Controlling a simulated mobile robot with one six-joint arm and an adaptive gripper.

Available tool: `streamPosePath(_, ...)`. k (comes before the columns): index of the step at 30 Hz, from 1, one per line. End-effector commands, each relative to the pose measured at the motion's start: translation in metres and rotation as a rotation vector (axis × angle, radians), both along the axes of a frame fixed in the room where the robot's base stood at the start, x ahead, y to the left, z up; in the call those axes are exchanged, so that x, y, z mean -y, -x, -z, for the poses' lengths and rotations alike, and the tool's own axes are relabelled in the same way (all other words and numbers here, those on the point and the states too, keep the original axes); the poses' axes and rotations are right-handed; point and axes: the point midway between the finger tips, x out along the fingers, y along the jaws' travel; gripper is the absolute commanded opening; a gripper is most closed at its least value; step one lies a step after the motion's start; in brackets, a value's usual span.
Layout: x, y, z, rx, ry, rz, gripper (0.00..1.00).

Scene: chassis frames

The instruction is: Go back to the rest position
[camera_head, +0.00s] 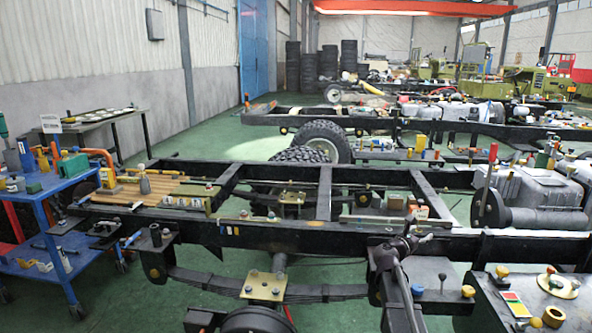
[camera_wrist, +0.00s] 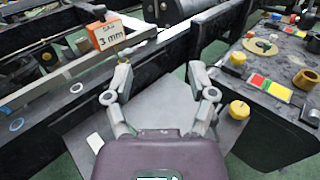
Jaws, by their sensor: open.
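My gripper (camera_head: 412,240) shows small and dark in the head view, above the near chassis frame (camera_head: 270,235), right of its middle. In the wrist view my gripper (camera_wrist: 160,82) has its two grey fingers spread apart with nothing between them. Past the fingers lie a dark frame rail and a grey flat surface. An orange-and-white block marked "3 mm" (camera_wrist: 107,34) is on the rail, left of the fingers. A yellow knob-like part (camera_wrist: 239,110) is close to the right finger, apart from it as far as I can tell.
A blue tool cart (camera_head: 45,215) stands at the left. A wooden slatted board (camera_head: 165,188) with small parts lies on the frame. A dark table (camera_head: 490,300) with a round plate and colored blocks is at lower right. Green floor (camera_head: 215,145) is clear beyond the frame.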

Motion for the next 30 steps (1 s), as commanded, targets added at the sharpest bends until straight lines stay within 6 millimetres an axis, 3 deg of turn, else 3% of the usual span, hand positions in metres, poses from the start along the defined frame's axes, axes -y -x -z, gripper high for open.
streamPosePath(17, -0.011, 0.042, 0.033, 0.198, -0.358, 0.113, 0.72)
streamPosePath(23, -0.023, 0.074, 0.059, 0.331, -0.608, 0.222, 0.72)
streamPosePath(30, -0.058, 0.130, 0.108, 0.539, -1.022, 0.480, 0.72)
